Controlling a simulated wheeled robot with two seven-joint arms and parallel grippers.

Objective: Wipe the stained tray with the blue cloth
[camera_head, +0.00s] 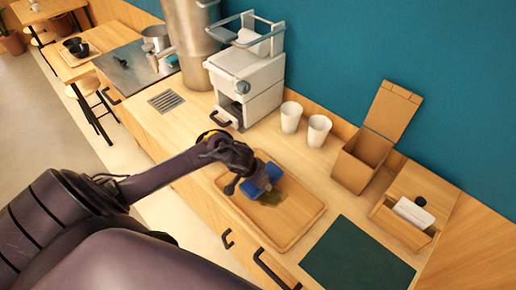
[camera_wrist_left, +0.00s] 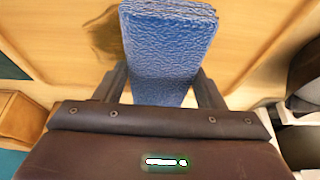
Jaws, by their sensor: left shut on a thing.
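The wooden tray (camera_head: 289,229) lies on the counter in the head view, with a brown stain (camera_head: 271,197) on its surface. The stain also shows in the left wrist view (camera_wrist_left: 105,38), to the left of the cloth. My left gripper (camera_head: 256,180) is over the tray and shut on the blue cloth (camera_wrist_left: 168,50). The cloth (camera_head: 273,171) lies at or just above the tray beside the stain; I cannot tell whether it touches. My right gripper is not in view.
A dark green mat (camera_head: 357,257) lies right of the tray. Two white cups (camera_head: 291,117) and a white machine (camera_head: 246,84) stand behind it.

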